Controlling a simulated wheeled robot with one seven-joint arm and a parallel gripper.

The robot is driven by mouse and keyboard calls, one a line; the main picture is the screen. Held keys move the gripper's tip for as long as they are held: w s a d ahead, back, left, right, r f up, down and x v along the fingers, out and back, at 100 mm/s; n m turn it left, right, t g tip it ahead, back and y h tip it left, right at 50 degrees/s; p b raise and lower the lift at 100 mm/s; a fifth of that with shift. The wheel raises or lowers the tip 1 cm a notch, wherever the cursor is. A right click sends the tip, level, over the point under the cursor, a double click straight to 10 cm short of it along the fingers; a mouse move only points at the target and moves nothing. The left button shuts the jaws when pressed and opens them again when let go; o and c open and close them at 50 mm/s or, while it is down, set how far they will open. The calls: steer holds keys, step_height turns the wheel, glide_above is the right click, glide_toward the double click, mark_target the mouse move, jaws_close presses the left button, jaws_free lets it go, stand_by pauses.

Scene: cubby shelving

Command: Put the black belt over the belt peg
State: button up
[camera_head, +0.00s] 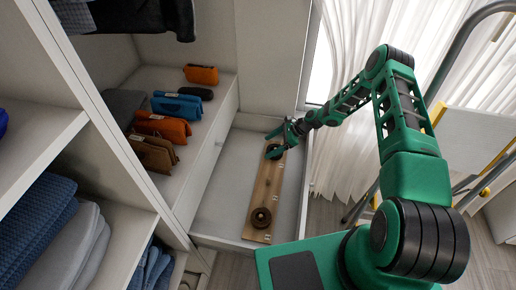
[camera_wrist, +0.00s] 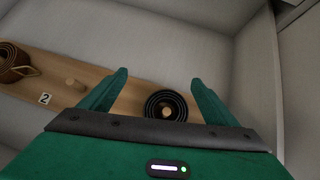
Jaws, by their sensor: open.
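The black belt (camera_wrist: 153,98) is a round coil on the wooden board (camera_wrist: 118,91). A pale round wooden peg end (camera_wrist: 167,112) shows in the middle of the coil, so the belt appears to sit around that peg. In the head view the black belt (camera_head: 274,152) is at the board's far end, partly behind my gripper (camera_head: 275,146). In the wrist view my gripper (camera_wrist: 158,78) is open, with one finger on either side of the coil and nothing visibly gripped. I cannot tell whether a finger touches the belt.
A brown coiled belt (camera_head: 261,217) is at the board's near end. A bare peg (camera_wrist: 75,83) stands between the belts, near a "2" tag (camera_wrist: 45,98). The board lies in a white drawer (camera_head: 222,203) with raised walls. Coloured pouches (camera_head: 172,128) sit on the left shelf.

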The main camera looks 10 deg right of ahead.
steer(key=s+a+r, duration=0.4)
steer(key=a+r, duration=0.1)
steer(key=a, duration=0.2)
steer(key=shift+s+a, duration=0.15)
steer(key=shift+r, duration=0.1)
stand_by(0.4)
steer(key=s+d+r+n+g+h, duration=0.1)
steer(key=s+d+r+n+h, duration=0.3)
steer(key=d+r, duration=0.5)
steer(key=s+d+r+n+h, duration=0.1)
steer(key=s+d+r+n, duration=0.2)
steer(key=s+d+r, duration=0.6)
steer(key=s+d+r+n+g+h, duration=0.1)
steer(key=s+d+r+n+h, duration=0.3)
steer(key=r, duration=0.8)
steer(key=s+d+r+n, duration=0.1)
steer(key=s+r, duration=0.5)
steer(key=s, duration=0.7)
steer(key=s+d+r+n, duration=0.2)
steer(key=s+d+r, duration=0.2)
steer(key=s, duration=0.8)
step_height(320, 180, up, 3)
steer(key=shift+s+d+f, duration=0.15)
steer(key=shift+s, duration=0.25)
steer(key=o, duration=0.4)
steer(key=shift+s, duration=0.35)
